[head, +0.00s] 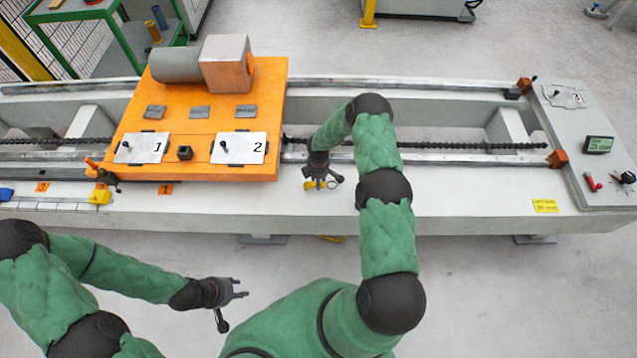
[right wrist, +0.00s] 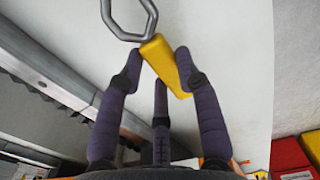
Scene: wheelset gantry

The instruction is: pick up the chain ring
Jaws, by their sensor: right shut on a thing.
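The chain ring shows in the right wrist view as a grey metal link (right wrist: 128,18) at the top, with a yellow bar (right wrist: 163,62) at its lower edge. My right gripper (right wrist: 168,68) is shut on the yellow bar, its dark fingers on either side of it. In the head view the right gripper (head: 318,182) is low over the front ledge of the gantry bed, with the chain ring (head: 336,179) small and partly hidden at its fingers. I cannot tell whether it touches the ledge. My left gripper (head: 240,290) is open and empty, in front of the bed.
An orange carriage (head: 190,120) with plates marked 1 and 2 stands on the rails left of the right gripper. A dark chain (head: 460,146) runs along the bed. A control panel (head: 590,150) is at the right end. The front ledge (head: 460,200) is mostly clear.

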